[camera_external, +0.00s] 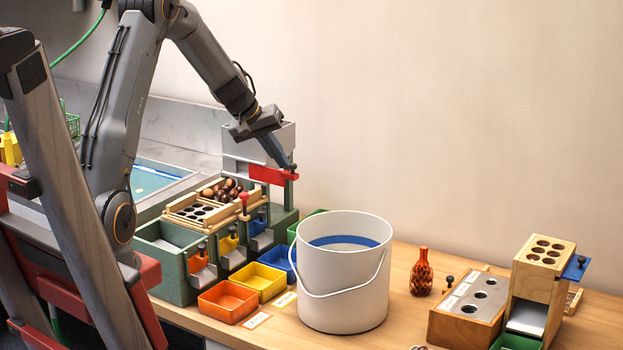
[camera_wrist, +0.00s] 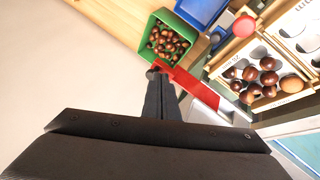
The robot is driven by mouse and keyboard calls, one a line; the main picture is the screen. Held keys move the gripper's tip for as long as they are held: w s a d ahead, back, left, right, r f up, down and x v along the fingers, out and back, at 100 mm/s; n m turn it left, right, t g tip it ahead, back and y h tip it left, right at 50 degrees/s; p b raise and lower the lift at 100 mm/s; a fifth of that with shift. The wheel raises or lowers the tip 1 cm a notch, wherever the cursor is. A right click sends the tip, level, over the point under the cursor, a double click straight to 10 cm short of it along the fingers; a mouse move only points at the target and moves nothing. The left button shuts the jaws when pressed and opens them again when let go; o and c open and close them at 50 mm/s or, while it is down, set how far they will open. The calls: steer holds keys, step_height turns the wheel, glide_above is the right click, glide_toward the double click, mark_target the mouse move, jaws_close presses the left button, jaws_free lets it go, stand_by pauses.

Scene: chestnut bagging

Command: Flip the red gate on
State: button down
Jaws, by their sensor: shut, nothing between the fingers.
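The red gate (camera_external: 268,174) is a flat red bar on the grey hopper of the green sorting machine. It lies roughly level, with its free end pointing right. In the wrist view the red gate (camera_wrist: 196,86) runs from the fingertips down to the right, with a dark knob near its end. My gripper (camera_external: 289,167) is shut and empty, its tips right at the gate's free end beside the knob. Whether the tips touch the gate I cannot tell. The shut fingers (camera_wrist: 157,80) also show in the wrist view.
A green bin with chestnuts (camera_wrist: 150,50) lies beyond the fingertips. A wooden tray (camera_external: 182,216) with chestnuts is on the machine. A white bucket (camera_external: 345,290), orange tray (camera_external: 228,314) and yellow tray (camera_external: 258,296) stand in front. A patterned bottle (camera_external: 421,274) stands right.

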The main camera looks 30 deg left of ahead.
steer(key=a+f+b+v, duration=0.1)
steer(key=a+b+v, duration=0.1)
steer(key=v, duration=1)
steer(key=shift+s+a+b, duration=0.35)
steer(key=shift+a+b, duration=0.05)
steer(key=shift+b, duration=0.05)
steer(key=shift+r, duration=0.1)
steer(key=s+d+f+m+g+y, duration=0.1)
steer(key=s+d+f+g, duration=0.1)
steer(key=s+f, duration=0.4)
steer(key=s+d+f+m+g+y, duration=0.1)
steer(key=s+d+f, duration=0.4)
steer(key=s, duration=0.7)
steer(key=s+d+f+m+g, duration=0.2)
steer(key=s+d+f, duration=0.2)
steer(key=s+f, duration=0.3)
steer(key=shift+s+d+f+g+y, duration=0.3)
steer(key=shift+s+f+y, duration=0.1)
steer(key=shift+s, duration=0.85)
steer(key=shift+r, duration=0.1)
